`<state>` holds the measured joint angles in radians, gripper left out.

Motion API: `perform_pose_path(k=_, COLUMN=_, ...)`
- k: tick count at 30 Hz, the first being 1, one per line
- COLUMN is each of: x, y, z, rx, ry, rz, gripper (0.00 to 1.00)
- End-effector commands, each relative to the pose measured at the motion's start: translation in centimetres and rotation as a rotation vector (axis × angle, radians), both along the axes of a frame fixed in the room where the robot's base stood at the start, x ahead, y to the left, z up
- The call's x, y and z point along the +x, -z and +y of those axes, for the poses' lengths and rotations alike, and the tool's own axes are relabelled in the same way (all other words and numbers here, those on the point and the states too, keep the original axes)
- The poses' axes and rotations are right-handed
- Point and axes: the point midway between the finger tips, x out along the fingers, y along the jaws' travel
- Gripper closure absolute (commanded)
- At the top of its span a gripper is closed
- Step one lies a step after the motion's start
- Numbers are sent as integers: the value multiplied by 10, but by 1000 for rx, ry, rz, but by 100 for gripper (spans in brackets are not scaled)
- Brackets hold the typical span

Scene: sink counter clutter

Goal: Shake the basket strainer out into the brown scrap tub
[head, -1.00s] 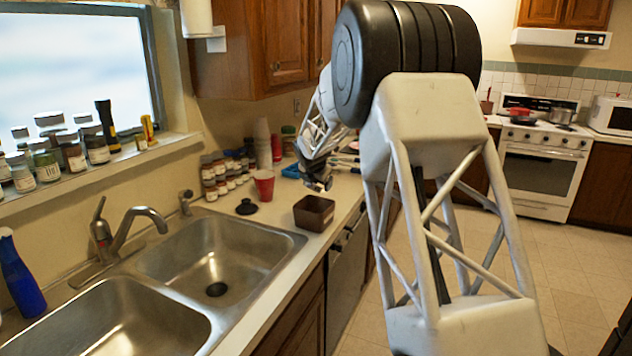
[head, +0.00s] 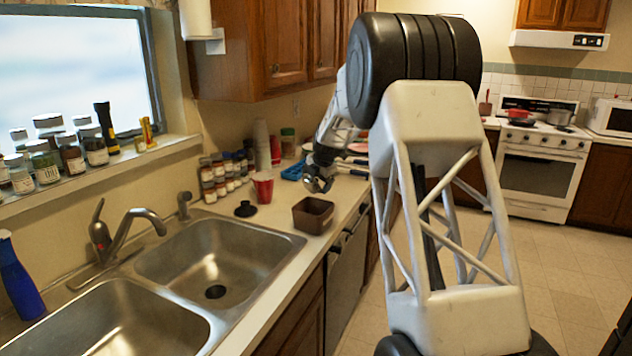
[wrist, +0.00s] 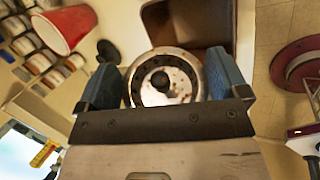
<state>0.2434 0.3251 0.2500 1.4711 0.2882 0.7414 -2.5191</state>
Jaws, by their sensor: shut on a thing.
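The basket strainer (wrist: 165,82) is a round metal basket with a dark knob and brown specks. It sits between the two blue fingers of my gripper (wrist: 163,88) in the wrist view. My gripper is shut on it.
A red cup (head: 263,188) and a black stopper (head: 246,209) stand left of the tub. Spice jars (head: 215,180) and a blue item (head: 293,172) are behind. The double steel sink (head: 205,262) lies in front. The counter edge runs close on the tub's right.

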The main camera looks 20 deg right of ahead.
Motion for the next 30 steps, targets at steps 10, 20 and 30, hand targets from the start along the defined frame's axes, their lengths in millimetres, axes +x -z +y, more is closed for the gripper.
perform_pose_path(k=10, x=1, y=5, z=-4, rx=254, ry=2, rz=86, gripper=34)
perform_pose_path(k=20, x=1, y=12, z=-4, rx=539, ry=1, rz=184, gripper=34)
perform_pose_path(k=30, x=1, y=16, z=-2, rx=846, ry=1, rz=290, gripper=34)
